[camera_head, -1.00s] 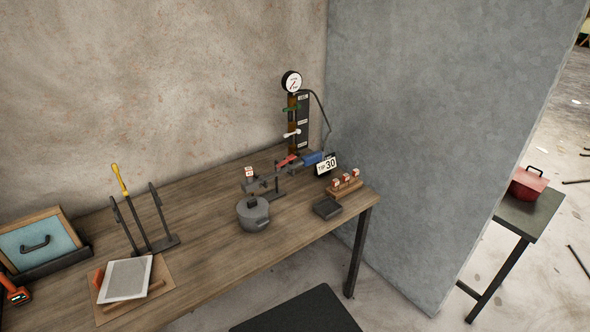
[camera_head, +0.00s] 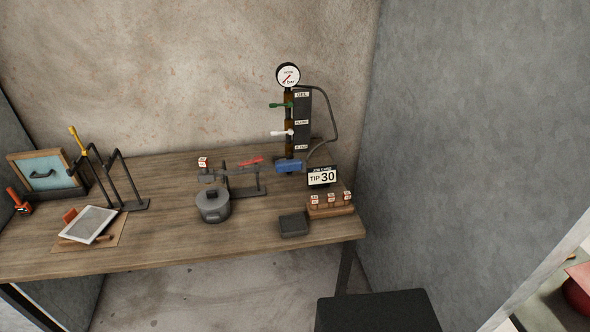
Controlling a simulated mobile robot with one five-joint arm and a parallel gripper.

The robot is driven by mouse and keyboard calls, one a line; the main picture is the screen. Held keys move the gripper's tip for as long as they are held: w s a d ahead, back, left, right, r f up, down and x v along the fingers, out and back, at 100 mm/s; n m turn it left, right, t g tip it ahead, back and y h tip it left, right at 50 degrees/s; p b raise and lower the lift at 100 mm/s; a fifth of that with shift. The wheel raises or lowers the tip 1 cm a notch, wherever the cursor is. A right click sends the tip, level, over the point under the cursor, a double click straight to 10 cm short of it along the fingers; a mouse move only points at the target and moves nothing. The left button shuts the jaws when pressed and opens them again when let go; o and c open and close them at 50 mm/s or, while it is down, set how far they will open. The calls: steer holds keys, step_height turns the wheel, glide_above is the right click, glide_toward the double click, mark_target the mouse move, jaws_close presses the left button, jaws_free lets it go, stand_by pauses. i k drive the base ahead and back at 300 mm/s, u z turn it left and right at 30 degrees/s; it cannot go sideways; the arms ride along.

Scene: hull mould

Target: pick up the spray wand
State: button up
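The spray wand (camera_head: 289,167) appears to be the long tool lying level on a small dark stand (camera_head: 246,190) on the wooden bench. It has a blue grip at its right end, a red lever on top and a dark grey lance pointing left. A black hose runs from the gauge post (camera_head: 301,120) toward the blue grip. A small red-and-white tag (camera_head: 203,162) shows at the lance's left end, above a grey lidded pot (camera_head: 213,205); whether the lance touches the pot is unclear. My gripper is not in view.
A two-pronged rack (camera_head: 124,180) and white tablet (camera_head: 88,225) are left. A grey wall (camera_head: 480,120) bounds the right. Bare bench (camera_head: 160,240) lies in front.

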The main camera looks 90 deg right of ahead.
mark_target(206, 176)
steer(key=k, duration=0.65)
steer(key=z, duration=1.2)
steer(key=i, duration=0.5)
steer(key=u, duration=0.1)
